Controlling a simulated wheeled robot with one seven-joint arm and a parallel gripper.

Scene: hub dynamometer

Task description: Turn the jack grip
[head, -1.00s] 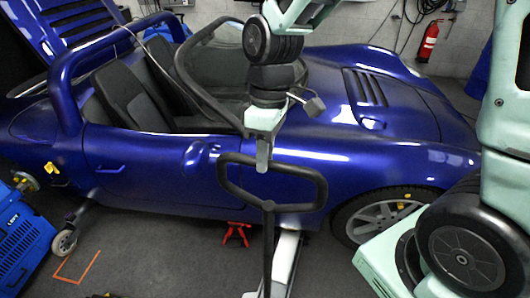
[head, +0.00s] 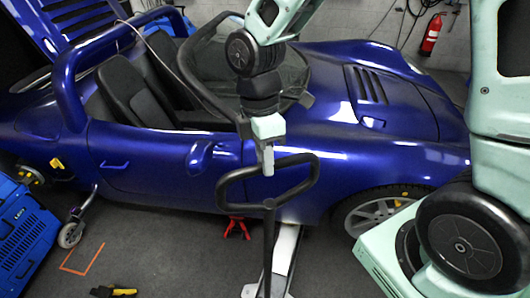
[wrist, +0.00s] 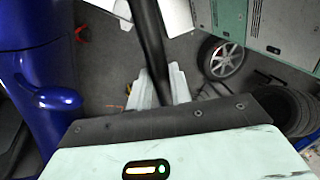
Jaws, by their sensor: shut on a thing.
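The jack grip (head: 232,184) is a black loop handle on top of a dark upright shaft (head: 269,240), in front of the blue car in the head view. My gripper (head: 267,168) comes down from above and is shut on the upper bar of the loop. The fingers hide the part of the bar they hold. The wrist view shows a dark bar (wrist: 150,40) running down towards the pale jack body (wrist: 172,86). The fingertips are hidden in that view. The pale jack body (head: 286,258) also shows low in the head view.
The blue car (head: 150,165) stands close behind the grip. A red stand (head: 237,228) is on the floor by the car. A blue case (head: 25,225) is at the left. A loose wheel (wrist: 222,59) and dark tyres (wrist: 285,108) show in the wrist view.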

